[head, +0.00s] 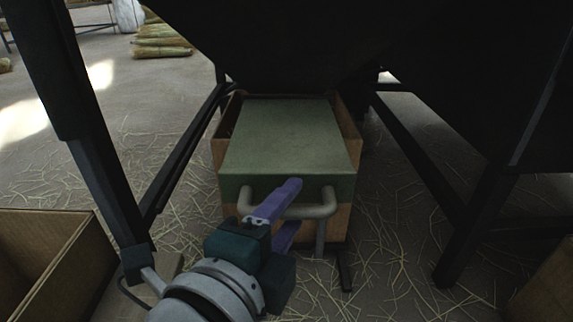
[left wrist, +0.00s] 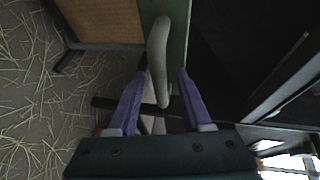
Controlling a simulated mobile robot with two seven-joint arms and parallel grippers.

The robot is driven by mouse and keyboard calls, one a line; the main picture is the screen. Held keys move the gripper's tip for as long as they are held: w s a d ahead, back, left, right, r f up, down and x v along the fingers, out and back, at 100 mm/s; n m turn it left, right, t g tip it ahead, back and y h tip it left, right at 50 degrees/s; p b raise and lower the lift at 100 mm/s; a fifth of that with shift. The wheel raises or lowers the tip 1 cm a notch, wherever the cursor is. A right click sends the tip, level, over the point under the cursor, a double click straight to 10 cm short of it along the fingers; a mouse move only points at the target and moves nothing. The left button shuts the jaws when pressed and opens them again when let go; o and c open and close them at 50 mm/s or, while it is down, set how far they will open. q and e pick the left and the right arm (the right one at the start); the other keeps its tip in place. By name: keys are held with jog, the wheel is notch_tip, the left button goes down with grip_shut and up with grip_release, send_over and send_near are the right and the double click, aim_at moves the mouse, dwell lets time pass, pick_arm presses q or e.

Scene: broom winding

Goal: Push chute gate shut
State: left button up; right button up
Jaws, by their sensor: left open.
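The chute gate is a green flat slab (head: 285,135) with a green front face, under the dark hopper (head: 290,40). It lies out in the open over a wooden box (head: 218,148). A grey bar handle (head: 318,209) is fixed to its front; the handle also shows in the left wrist view (left wrist: 158,55). My left gripper (head: 294,206) is open, its purple fingers above and below the handle bar. In the left wrist view the handle lies between the fingertips (left wrist: 163,72), with gaps visible. Contact cannot be told. My right gripper is not in view.
Dark hopper legs (head: 110,190) and braces (head: 425,170) stand on both sides. A cardboard box (head: 45,255) is at lower left. Straw litters the floor (head: 385,255). Broom-straw bundles (head: 160,42) lie at the back left.

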pick_arm(q)
jog(key=shift+c, duration=0.4)
grip_shut()
dwell(0.9)
